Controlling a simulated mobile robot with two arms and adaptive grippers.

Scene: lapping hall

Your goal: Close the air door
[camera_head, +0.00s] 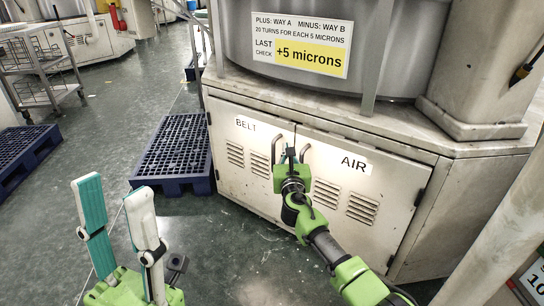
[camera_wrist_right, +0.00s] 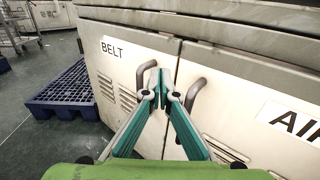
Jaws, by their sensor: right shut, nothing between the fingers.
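The air door (camera_head: 378,200) is the right-hand white panel of the cabinet, labelled AIR, with louvred vents. It also shows in the right wrist view (camera_wrist_right: 235,95). It looks about flush with the belt door (camera_head: 232,158), with a dark seam between them; I cannot tell whether it is fully shut. The air door's curved handle (camera_wrist_right: 195,92) stands just right of the seam. My right gripper (camera_wrist_right: 158,84) is shut and empty, its tips in front of the seam between the two handles; contact is unclear. My left gripper (camera_head: 112,188) is open and empty, far left of the cabinet.
The belt door's handle (camera_wrist_right: 146,74) is close to my right fingers. A blue pallet (camera_head: 175,148) lies on the floor left of the cabinet. A metal cart (camera_head: 40,70) stands further back. A grey post (camera_head: 500,235) rises at the right. Floor between pallet and cabinet front is clear.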

